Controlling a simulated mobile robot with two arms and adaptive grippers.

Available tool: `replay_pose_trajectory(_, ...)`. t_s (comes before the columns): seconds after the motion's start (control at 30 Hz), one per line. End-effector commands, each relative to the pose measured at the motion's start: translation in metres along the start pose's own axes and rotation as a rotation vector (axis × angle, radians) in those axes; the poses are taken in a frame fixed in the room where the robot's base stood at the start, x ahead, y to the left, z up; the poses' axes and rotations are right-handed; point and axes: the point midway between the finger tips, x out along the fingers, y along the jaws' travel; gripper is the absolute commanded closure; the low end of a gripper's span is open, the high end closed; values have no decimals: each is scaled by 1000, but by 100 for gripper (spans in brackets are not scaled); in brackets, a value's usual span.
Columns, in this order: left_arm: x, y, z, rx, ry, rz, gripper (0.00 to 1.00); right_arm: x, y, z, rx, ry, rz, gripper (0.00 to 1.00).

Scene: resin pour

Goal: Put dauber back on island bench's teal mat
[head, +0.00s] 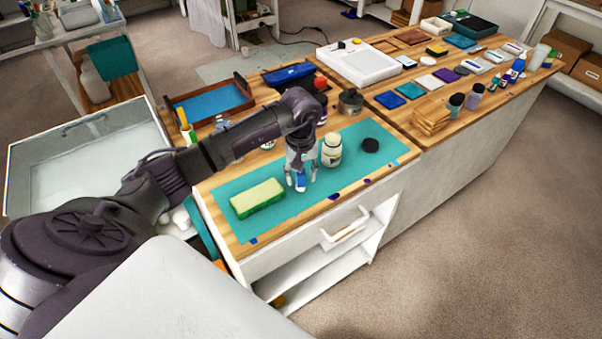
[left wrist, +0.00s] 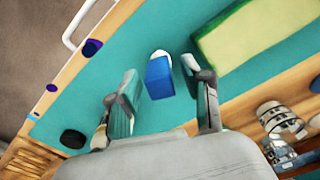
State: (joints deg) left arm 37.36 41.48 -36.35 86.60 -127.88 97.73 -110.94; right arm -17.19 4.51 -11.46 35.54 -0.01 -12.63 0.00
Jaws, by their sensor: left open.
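The dauber (head: 300,183), a small blue piece with a white end, is on the teal mat (head: 232,228) at the near end of the island bench. In the left wrist view the dauber (left wrist: 160,78) shows against the mat (left wrist: 112,66), between and just beyond my fingertips, with a gap on each side. My left gripper (head: 301,178) points down over it, open and holding nothing. Its two fingers also show in the left wrist view (left wrist: 163,84). In the head view the fingers partly hide the dauber. My right gripper is not in view.
A green and yellow sponge (head: 258,198) lies left of the gripper on the mat. A white jar (head: 332,150) stands close on its right, and a black disc (head: 370,145) lies further right. A wooden tray (head: 210,103) and other supplies crowd the bench behind.

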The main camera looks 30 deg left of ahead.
Motion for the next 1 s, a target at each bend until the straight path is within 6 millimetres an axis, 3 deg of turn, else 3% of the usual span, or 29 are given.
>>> replay_pose_trajectory(0.17, -27, 0, -2, 1, 6, 4, 51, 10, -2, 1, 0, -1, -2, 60)
replay_pose_trajectory(0.4, -80, 1, -1, 1, 5, 3, 51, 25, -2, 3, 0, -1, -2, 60)
replay_pose_trajectory(0.6, -111, 0, -1, -1, 2, 2, 51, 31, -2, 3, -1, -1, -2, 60)
replay_pose_trajectory(1.0, -121, 0, 0, 0, 0, 0, 51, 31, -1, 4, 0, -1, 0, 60)
